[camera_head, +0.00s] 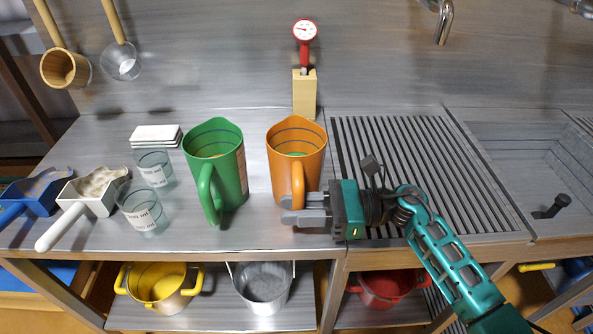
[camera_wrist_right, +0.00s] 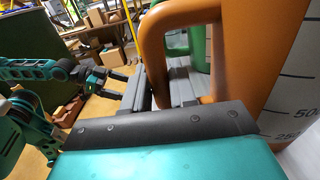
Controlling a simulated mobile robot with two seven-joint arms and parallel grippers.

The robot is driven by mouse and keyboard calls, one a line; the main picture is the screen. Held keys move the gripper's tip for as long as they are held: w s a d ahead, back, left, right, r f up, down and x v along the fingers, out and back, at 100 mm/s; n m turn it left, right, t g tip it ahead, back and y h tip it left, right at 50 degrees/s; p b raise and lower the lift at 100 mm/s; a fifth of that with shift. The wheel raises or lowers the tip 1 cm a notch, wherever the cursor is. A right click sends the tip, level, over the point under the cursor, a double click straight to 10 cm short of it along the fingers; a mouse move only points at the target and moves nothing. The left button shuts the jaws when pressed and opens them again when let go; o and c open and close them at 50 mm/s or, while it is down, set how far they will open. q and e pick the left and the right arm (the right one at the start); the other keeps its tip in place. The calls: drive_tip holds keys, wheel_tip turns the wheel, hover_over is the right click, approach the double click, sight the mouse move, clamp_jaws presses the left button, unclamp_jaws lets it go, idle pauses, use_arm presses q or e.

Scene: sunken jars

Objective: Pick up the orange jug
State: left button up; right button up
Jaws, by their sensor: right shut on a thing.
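The orange jug (camera_head: 290,135) stands upright on the steel counter, its handle towards the front. My right gripper (camera_head: 300,207) comes in from the right, low at the handle, and is shut on it. In the right wrist view the orange handle (camera_wrist_right: 172,18) runs down to the grey fingers (camera_wrist_right: 180,88), and the jug's side with scale marks (camera_wrist_right: 295,90) fills the right. The jug appears to rest on the counter. My left gripper (camera_wrist_right: 115,85) shows small at the left of the right wrist view; its finger gap is too small to judge.
A green jug (camera_head: 220,160) stands left of the orange one. Glass beakers (camera_head: 143,210) and scoops (camera_head: 80,195) are further left. A thermometer in a wooden block (camera_head: 305,95) stands behind. A slatted drainer (camera_head: 400,150) and sink (camera_head: 530,160) lie right. Pots (camera_head: 160,285) sit below.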

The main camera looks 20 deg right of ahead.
clamp_jaws()
idle(0.5)
drive_tip(key=shift+r, duration=0.1)
idle(0.3)
